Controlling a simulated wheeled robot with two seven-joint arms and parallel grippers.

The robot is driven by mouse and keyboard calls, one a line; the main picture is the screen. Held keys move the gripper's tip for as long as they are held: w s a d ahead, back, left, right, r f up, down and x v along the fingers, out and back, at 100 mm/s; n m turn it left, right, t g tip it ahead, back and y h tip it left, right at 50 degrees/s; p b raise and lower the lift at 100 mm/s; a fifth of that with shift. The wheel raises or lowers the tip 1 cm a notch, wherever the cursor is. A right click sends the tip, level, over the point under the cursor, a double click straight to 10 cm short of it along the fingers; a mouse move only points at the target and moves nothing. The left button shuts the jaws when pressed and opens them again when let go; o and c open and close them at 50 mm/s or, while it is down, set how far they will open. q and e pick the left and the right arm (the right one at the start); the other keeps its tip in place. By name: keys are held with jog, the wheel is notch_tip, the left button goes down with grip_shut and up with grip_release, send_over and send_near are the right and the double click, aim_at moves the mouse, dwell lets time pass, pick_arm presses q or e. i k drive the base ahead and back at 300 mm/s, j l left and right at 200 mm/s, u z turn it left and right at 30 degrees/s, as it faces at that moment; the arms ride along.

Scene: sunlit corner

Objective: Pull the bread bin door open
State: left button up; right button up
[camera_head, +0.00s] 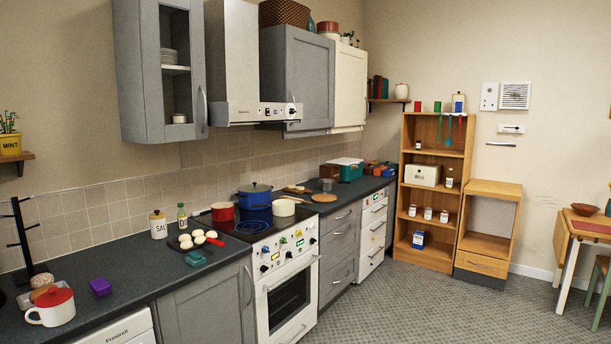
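A small cream box (422,174) sits on a middle shelf of the tall wooden shelf unit (404,190) in the far corner. It looks like the bread bin, though it is too small to be sure. Its front looks closed, and I cannot make out a handle. Neither of my grippers shows in the head view.
A dark worktop (140,262) with a white cooker (290,290) runs along the left wall. A low wooden cabinet (490,265) stands right of the shelf unit. A table (588,228) and green chair (602,290) are at the right edge. The grey patterned floor (430,310) is clear.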

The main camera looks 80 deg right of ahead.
aim_at(414, 174)
jog(key=z, duration=3.45)
jog(key=i+j+z, duration=0.1)
jog(key=i, duration=6.85)
jog(key=j, duration=0.1)
